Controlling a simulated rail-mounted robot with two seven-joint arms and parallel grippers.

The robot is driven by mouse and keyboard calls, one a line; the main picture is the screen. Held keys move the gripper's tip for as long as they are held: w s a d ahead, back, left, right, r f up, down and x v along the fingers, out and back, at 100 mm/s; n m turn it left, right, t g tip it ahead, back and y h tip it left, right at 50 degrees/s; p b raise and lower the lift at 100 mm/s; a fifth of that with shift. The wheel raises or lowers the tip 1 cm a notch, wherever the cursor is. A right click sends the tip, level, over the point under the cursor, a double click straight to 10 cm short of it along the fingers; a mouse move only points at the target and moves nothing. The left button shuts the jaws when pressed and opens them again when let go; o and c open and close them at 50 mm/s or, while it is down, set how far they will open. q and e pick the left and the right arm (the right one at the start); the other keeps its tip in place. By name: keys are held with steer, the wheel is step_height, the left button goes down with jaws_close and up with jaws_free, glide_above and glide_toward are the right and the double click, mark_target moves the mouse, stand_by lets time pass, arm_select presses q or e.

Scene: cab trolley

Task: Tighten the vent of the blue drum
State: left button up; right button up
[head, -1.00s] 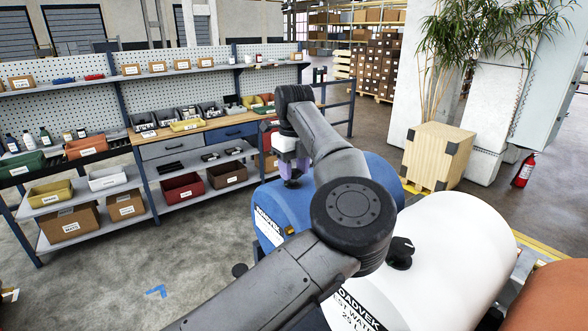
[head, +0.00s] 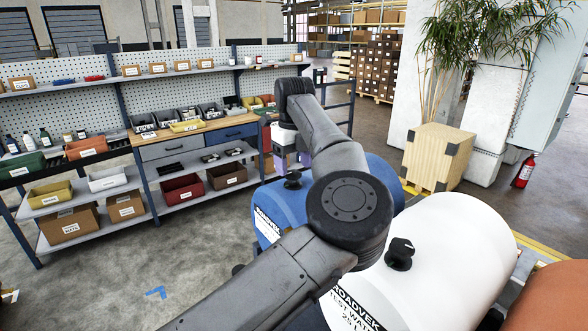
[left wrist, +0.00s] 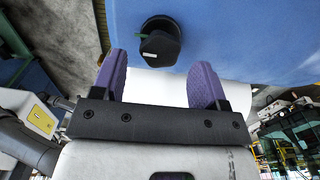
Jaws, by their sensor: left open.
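The blue drum (head: 275,203) lies behind my left arm, which hides much of it. Its black vent (head: 293,180) stands on top, and it also shows in the left wrist view (left wrist: 160,45) with a small green mark at its side. My left gripper (head: 294,161) is just above and behind the vent in the head view. In the left wrist view its two purple fingers (left wrist: 158,72) are apart with nothing between them, and the vent lies beyond their tips, clear of them. My right gripper is out of view.
A white drum (head: 460,245) with its own black vent (head: 399,254) lies to the right, then an orange drum (head: 555,300). A shelf workbench with bins (head: 195,135) stands behind at left. A wooden planter (head: 437,157) is at back right.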

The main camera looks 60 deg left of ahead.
mark_target(294, 172)
arm_select(q)
step_height(294, 172, up, 12)
steer(key=shift+p, duration=0.45)
stand_by(0.6)
